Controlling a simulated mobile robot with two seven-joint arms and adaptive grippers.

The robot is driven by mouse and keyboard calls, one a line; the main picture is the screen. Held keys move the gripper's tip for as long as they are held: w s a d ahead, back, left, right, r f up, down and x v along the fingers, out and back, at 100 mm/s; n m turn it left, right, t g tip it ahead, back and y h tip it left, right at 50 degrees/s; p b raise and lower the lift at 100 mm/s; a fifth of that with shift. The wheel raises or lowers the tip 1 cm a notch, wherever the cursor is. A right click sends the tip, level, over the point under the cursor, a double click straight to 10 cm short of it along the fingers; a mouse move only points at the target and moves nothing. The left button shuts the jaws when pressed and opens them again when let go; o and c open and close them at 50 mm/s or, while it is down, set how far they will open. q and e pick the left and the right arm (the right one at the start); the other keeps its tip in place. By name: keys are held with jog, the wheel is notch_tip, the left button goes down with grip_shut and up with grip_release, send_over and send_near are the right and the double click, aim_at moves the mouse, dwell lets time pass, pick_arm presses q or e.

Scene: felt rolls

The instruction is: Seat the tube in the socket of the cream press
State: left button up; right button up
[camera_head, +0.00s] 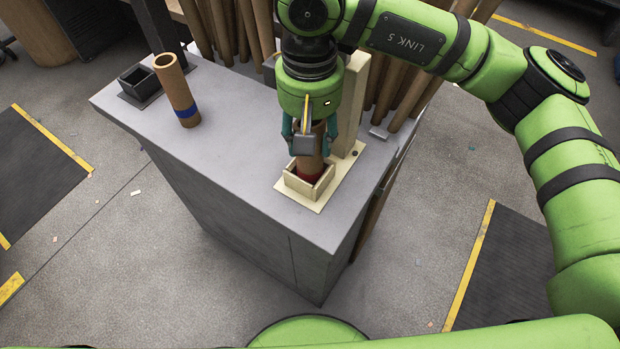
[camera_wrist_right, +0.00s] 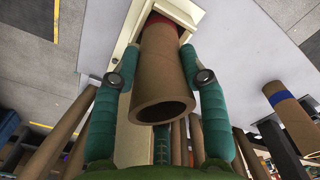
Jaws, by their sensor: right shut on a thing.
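The brown cardboard tube (camera_head: 311,161) stands nearly upright, its red-banded lower end between the low walls of the cream press socket (camera_head: 322,187). Whether its bottom touches the socket floor is hidden. My right gripper (camera_head: 308,143) is shut on the tube above the socket, with teal fingers on both sides. In the right wrist view the tube (camera_wrist_right: 163,75) lies between the fingers (camera_wrist_right: 162,77), its open end towards the camera and its red band at the cream socket walls (camera_wrist_right: 180,12). The press's cream post (camera_head: 352,100) rises behind. My left gripper is not in view.
A second tube (camera_head: 177,92) with a blue band stands on the grey bench (camera_head: 235,125), beside a dark press with a dark socket (camera_head: 141,83). Several long brown rolls (camera_head: 225,30) stand behind the bench.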

jog(key=shift+f, duration=0.15)
jog(key=o, duration=1.4)
notch_tip(320, 180, up, 12)
dwell(0.4)
